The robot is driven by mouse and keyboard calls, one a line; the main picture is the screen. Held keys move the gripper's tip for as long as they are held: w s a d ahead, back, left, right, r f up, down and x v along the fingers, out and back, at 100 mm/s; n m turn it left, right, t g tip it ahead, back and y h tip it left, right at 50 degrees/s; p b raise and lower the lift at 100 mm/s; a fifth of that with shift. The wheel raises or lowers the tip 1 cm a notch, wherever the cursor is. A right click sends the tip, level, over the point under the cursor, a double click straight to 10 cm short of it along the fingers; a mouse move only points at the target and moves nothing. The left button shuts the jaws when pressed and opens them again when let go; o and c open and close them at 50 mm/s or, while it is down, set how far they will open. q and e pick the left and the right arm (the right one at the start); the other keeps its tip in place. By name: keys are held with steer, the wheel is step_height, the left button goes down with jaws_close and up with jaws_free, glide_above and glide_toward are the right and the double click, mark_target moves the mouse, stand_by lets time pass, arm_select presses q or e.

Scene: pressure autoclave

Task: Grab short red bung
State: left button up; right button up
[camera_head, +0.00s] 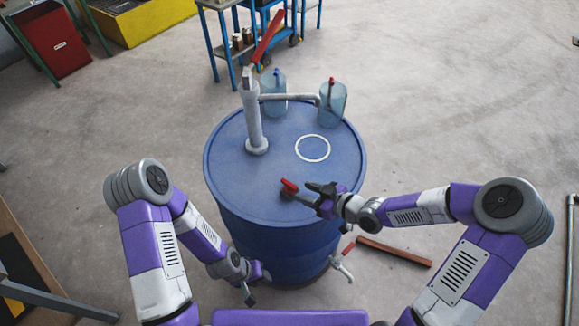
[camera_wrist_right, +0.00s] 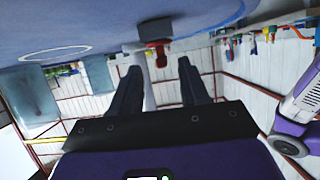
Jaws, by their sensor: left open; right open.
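The short red bung (camera_head: 289,186) is on the blue drum's top (camera_head: 232,172), near its front right. It also shows in the right wrist view as a small red piece (camera_wrist_right: 156,54) below a dark block, beyond and between the fingertips. My right gripper (camera_head: 308,193) is open at the right of the bung, with its fingers pointing at it; I cannot tell if they touch it. The open fingers also show in the right wrist view (camera_wrist_right: 158,68). My left gripper (camera_head: 248,287) is open and empty, low in front of the drum.
A grey pump (camera_head: 253,120) with a red lever stands on the drum, its spout reaching right. Two clear blue containers (camera_head: 273,95) (camera_head: 332,103) stand at the back. A white ring (camera_head: 313,148) marks the top. A tap (camera_head: 342,266) projects at the drum's front right.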

mark_target(294, 186)
steer(key=shift+w+a+r, duration=0.15)
steer(key=shift+w, duration=0.35)
steer(key=shift+s+a+r, duration=0.1)
steer(key=shift+a, duration=0.2)
steer(key=b+x, duration=0.1)
steer(key=x, duration=0.5)
steer(key=shift+s+a+r, duration=0.1)
steer(key=shift+c, duration=0.2)
jaws_close()
